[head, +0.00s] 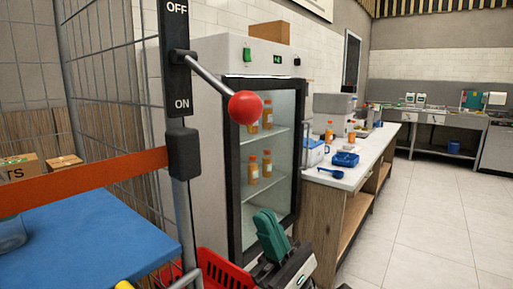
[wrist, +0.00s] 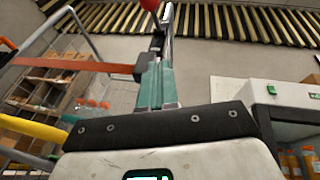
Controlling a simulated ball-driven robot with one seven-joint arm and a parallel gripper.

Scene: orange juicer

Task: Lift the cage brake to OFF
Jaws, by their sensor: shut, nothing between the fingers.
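The cage brake is a black plate (head: 177,60) on a grey post, marked OFF at the top and ON at the bottom. Its metal lever (head: 212,76) slants down to the right from the plate's middle and ends in a red ball knob (head: 245,107). My gripper (head: 265,216), with green fingers, is shut and empty, below the knob and apart from it. In the wrist view the gripper (wrist: 157,75) points up, and the red knob (wrist: 150,4) is cut off at the top edge beyond the fingertips.
A wire cage (head: 115,85) and an orange-red bar (head: 80,182) lie left, above a blue surface (head: 85,235). A red basket (head: 222,270) is low beside my gripper. A glass-door fridge (head: 238,170) with bottles stands behind the lever. A counter (head: 350,175) and open floor (head: 430,220) are to the right.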

